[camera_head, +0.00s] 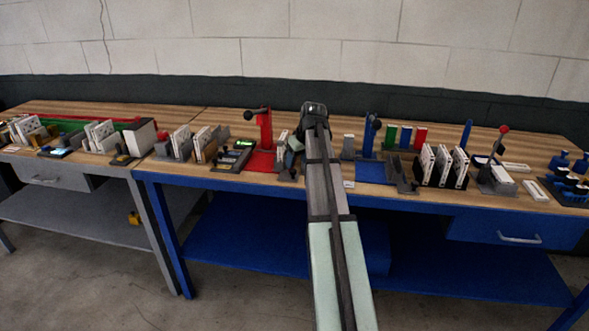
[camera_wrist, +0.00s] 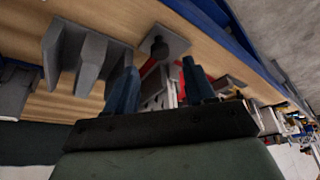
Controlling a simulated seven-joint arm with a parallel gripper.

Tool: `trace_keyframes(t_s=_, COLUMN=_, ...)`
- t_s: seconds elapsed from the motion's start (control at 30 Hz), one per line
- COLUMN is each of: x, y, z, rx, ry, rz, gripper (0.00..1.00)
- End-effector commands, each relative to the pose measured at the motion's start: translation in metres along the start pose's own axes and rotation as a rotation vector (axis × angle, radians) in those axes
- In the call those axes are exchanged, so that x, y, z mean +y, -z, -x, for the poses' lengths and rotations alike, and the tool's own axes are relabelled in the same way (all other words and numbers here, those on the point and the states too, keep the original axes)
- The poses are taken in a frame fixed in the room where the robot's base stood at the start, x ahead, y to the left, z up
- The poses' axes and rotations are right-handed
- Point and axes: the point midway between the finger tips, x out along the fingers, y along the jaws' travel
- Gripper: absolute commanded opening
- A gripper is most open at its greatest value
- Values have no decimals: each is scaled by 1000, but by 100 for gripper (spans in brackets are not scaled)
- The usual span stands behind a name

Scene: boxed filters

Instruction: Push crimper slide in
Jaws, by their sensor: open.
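My gripper (camera_wrist: 159,66) is open in the wrist view, with its two blue-grey fingers apart and nothing clearly held between them. Just beyond the fingertips is a grey block with a dark round knob (camera_wrist: 158,47); I cannot tell whether it is the crimper slide. White and red parts (camera_wrist: 160,92) show between the fingers, partly hidden by them. My arm hides part of the bench there. I cannot tell whether the fingers touch anything.
A blue lever press (camera_head: 370,135) stands right of my arm, near a black rack of white filters (camera_head: 440,168). A dark device with a green display (camera_head: 238,150) is left of the red press. In the wrist view, a grey slotted fixture (camera_wrist: 85,55) is close to the left finger.

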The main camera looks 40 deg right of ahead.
Motion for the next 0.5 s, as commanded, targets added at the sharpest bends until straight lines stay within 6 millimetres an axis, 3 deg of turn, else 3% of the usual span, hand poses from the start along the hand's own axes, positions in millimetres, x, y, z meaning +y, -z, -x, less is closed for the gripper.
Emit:
trace_keyframes(t_s=0.2, x=0, y=0, z=-32, rx=-1, ry=1, rz=0, gripper=54)
trace_keyframes(t_s=0.5, x=0, y=0, z=-51, rx=0, ry=0, rz=0, gripper=54)
